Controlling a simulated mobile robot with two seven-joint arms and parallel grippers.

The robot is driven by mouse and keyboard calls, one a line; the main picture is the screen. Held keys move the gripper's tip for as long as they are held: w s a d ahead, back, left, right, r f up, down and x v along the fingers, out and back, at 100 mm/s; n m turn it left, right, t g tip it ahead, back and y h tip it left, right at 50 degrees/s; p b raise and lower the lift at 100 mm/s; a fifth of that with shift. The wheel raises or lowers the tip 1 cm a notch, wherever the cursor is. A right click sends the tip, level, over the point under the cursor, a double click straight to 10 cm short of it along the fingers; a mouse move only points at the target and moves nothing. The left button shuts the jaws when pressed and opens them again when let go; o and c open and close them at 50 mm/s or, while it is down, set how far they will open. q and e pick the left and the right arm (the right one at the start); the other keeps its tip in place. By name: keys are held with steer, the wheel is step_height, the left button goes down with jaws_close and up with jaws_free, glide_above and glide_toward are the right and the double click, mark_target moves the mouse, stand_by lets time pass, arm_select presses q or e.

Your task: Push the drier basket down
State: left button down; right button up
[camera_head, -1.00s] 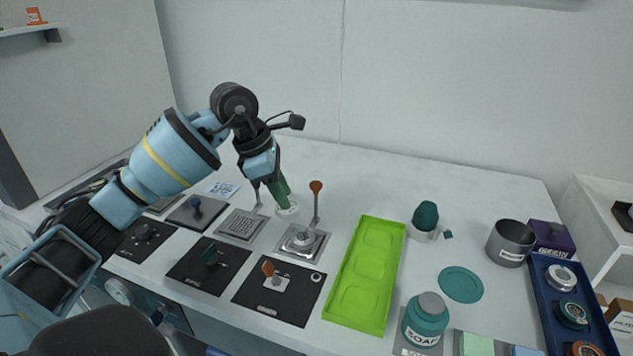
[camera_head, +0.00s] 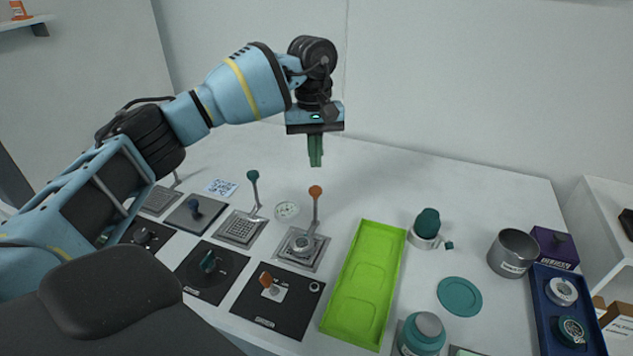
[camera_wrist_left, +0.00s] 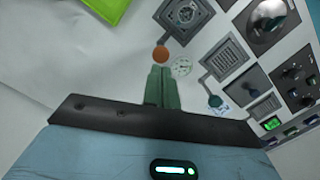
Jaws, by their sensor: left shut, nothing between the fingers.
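Two stations with upright levers could be the drier; I cannot tell which one holds the basket. One is a grey station with a square grid (camera_head: 240,230) and a lever with a teal knob (camera_head: 253,176). The other is a grey station with a round silver centre (camera_head: 303,249) and a lever with an orange knob (camera_head: 315,191). My left gripper (camera_head: 315,164) is shut and empty, fingers pointing down, above the orange knob in the head view. In the left wrist view, the orange knob (camera_wrist_left: 160,54) shows just beyond the fingertips (camera_wrist_left: 161,70). My right gripper is not in view.
A green tray (camera_head: 364,285) lies right of the stations. Black panels with a green knob (camera_head: 208,262) and an orange knob (camera_head: 266,279) stand in front. A teal-lidded cup (camera_head: 426,228) and a metal pot (camera_head: 512,252) stand farther right. The back of the table is clear.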

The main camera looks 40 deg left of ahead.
mark_target(315, 187)
arm_select(q)
steer(key=shift+w+a+r+m, duration=0.25)
steer(key=shift+w+r+m, duration=0.25)
steer(key=shift+m, duration=0.3)
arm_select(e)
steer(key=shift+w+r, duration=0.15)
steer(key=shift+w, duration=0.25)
arm_select(q)
steer(key=shift+s+f, duration=0.1)
steer(key=shift+s, duration=0.05)
steer(key=f, duration=0.2)
steer(key=f+b, duration=0.1)
steer(key=f, duration=0.2)
steer(key=shift+s+d+f, duration=0.1)
steer(key=shift+s+f, duration=0.05)
steer(key=shift+s, duration=0.05)
steer(key=shift+s+d+f+b, duration=0.1)
steer(key=shift+f+b, duration=0.25)
steer(key=shift+f, duration=0.35)
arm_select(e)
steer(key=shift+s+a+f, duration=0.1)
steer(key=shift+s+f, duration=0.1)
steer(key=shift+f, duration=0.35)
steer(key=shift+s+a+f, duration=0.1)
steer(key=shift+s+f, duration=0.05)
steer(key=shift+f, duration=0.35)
arm_select(q)
steer(key=shift+f, duration=0.15)
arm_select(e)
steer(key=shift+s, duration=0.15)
